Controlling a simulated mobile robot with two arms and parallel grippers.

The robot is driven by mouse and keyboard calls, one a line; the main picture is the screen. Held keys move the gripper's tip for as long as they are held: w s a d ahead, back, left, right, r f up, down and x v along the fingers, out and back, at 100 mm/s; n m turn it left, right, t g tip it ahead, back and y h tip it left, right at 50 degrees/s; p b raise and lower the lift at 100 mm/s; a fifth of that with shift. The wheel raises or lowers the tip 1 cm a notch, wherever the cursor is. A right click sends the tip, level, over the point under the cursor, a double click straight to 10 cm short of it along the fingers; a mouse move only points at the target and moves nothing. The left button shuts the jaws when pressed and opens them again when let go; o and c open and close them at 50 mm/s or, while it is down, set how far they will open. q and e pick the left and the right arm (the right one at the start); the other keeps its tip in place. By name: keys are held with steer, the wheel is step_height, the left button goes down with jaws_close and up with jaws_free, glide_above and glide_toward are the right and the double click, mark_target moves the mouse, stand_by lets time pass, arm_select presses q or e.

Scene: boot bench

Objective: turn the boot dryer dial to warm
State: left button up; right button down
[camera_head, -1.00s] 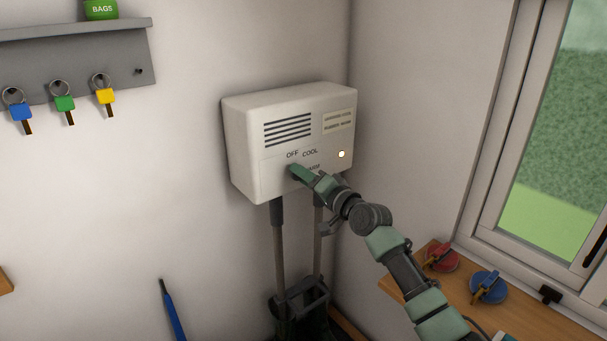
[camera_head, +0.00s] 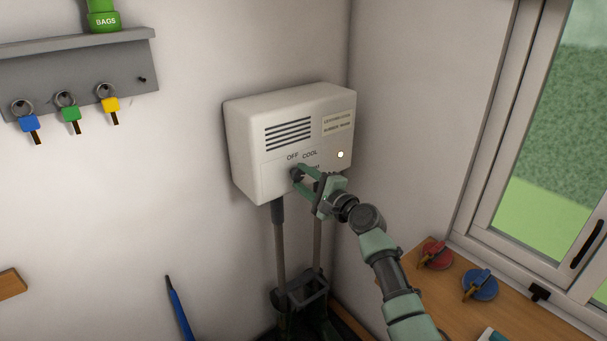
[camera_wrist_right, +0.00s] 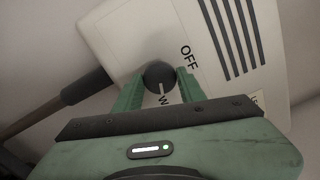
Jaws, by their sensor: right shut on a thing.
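The boot dryer (camera_head: 250,150) is a white wall box with a slotted vent, a lit lamp and the words OFF and COOL; a third label is partly covered by my gripper. Its dial (camera_head: 296,173) is a small dark round knob below those words, and shows in the right wrist view (camera_wrist_right: 158,74) between my fingers. My right gripper (camera_head: 301,177) is shut on the dial, one green finger on each side. In the wrist view a pale mark on the knob's lower side lies near a letter W. My left gripper is not in view.
Two dark pipes (camera_head: 279,240) run down from the dryer to a dark rack. A wooden ledge (camera_head: 520,315) under the window holds a red and a blue disc. A key rack (camera_head: 60,75) hangs at the upper left. A blue-handled tool (camera_head: 177,310) stands below.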

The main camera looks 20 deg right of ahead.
steer(key=shift+m+p, duration=0.5)
steer(key=shift+m, duration=0.6)
steer(key=shift+f, duration=0.1)
steer(key=c, duration=0.9)
jaws_free()
steer(key=shift+s, duration=0.1)
steer(key=b+v, duration=0.1)
steer(key=v, duration=0.6)
steer(key=shift+s+d, duration=0.2)
steer(key=shift+s, duration=0.1)
